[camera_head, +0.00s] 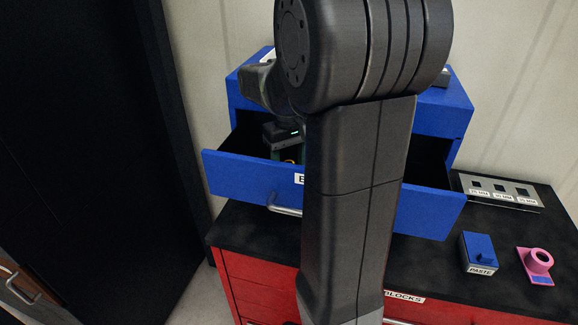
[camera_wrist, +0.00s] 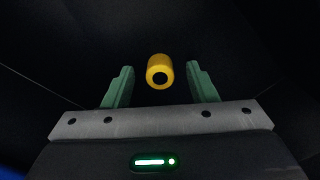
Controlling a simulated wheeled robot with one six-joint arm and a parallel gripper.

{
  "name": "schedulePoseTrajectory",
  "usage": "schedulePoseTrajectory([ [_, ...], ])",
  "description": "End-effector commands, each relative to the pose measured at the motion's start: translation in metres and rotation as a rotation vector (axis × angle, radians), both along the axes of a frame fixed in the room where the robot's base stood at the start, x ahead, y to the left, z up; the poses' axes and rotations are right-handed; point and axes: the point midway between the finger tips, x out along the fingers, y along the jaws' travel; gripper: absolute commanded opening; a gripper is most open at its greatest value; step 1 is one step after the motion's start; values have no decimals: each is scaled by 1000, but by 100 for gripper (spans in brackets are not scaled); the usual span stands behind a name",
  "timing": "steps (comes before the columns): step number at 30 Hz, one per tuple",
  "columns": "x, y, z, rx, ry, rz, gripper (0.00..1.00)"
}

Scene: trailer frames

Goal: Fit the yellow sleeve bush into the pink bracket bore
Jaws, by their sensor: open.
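The yellow sleeve bush (camera_wrist: 160,66) lies on a dark surface in the wrist view, its dark bore facing the camera. My gripper (camera_wrist: 160,84) is open, with one green finger on each side of the bush and a gap on both sides. In the head view my gripper reaches down into the open blue drawer, and a small bit of yellow (camera_head: 289,161) shows there; most of the drawer inside is hidden by my arm. The pink bracket (camera_head: 538,262) stands on the black worktop at the right, its round bore facing up and tilted toward the camera.
The open blue drawer (camera_head: 236,176) juts out from a blue cabinet (camera_head: 446,107). A blue box labelled PASTE (camera_head: 478,252) stands left of the bracket. A grey gauge plate with square holes (camera_head: 500,191) lies behind them. A red chest (camera_head: 262,283) carries the black top.

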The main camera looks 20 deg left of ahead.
Motion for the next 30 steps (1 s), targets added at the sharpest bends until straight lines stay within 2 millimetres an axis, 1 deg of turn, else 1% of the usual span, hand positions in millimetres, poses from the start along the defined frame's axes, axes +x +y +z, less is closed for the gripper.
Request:
schedulePoseTrajectory([
  [7, 0, 0, -2, 1, -1, 0, 52],
  [11, 0, 0, -2, 1, -1, 0, 27],
  [12, 0, 0, -2, 1, -1, 0, 19],
  [15, 0, 0, -2, 1, -1, 0, 1],
  [25, 0, 0, 2, 1, -2, 0, 1],
  [28, 1, 1, 9, 2, -3, 0, 1],
  [30, 1, 1, 17, 3, -4, 0, 1],
])
